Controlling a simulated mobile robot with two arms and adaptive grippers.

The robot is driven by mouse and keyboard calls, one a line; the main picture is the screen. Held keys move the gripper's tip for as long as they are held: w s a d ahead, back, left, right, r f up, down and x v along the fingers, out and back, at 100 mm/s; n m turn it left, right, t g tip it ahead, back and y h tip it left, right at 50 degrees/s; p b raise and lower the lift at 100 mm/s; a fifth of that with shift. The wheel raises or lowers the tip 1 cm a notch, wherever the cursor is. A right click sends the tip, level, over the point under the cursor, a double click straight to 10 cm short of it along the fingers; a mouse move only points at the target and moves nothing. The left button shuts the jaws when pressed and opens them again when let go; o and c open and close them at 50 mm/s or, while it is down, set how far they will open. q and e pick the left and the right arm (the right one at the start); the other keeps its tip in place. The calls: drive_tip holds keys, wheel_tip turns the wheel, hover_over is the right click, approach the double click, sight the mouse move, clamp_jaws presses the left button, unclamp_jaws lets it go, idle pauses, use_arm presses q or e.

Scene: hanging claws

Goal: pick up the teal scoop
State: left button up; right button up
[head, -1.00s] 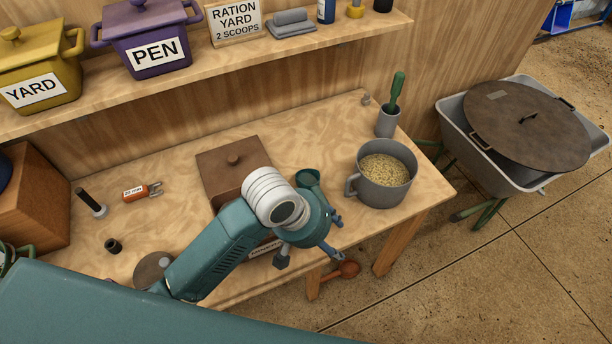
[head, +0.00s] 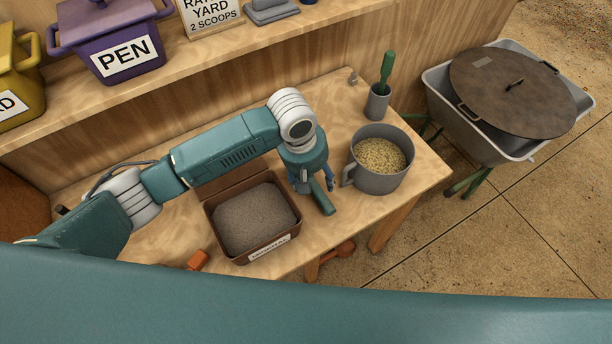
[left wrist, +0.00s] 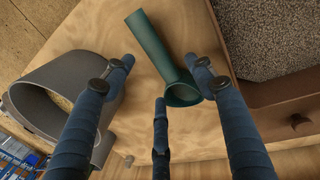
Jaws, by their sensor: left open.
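The teal scoop lies on the table between the brown box and the grey pot; its handle (head: 322,198) sticks out toward the front in the head view. In the left wrist view the scoop (left wrist: 155,45) shows its long handle and round cup. My left gripper (head: 313,185) is above it, pointing down, and hides its cup in the head view. In the left wrist view its blue fingers (left wrist: 160,75) are spread apart and empty, with the scoop's cup beside the right fingertip. Whether they touch is unclear. My right gripper is not in view.
The brown box (head: 213,225), open and filled with grey granules, is left of the gripper. The grey pot (head: 375,182) of grain is close on the right. A grey holder (head: 377,103) with a green-handled tool stands behind. The shelf (head: 215,62) runs along the back.

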sight(318, 187)
use_arm(q)
drive_tip(key=shift+d+f, duration=0.1)
drive_tip(key=shift+f, duration=0.35)
drive_tip(key=f, duration=0.1)
drive_tip(key=f+p, duration=0.1)
drive_tip(key=f, duration=0.1)
drive_tip(key=shift+w+d+f, duration=0.2)
drive_tip(key=shift+d, duration=0.2)
drive_tip(key=shift+f, duration=0.35)
drive_tip(key=c, duration=1.4)
clamp_jaws()
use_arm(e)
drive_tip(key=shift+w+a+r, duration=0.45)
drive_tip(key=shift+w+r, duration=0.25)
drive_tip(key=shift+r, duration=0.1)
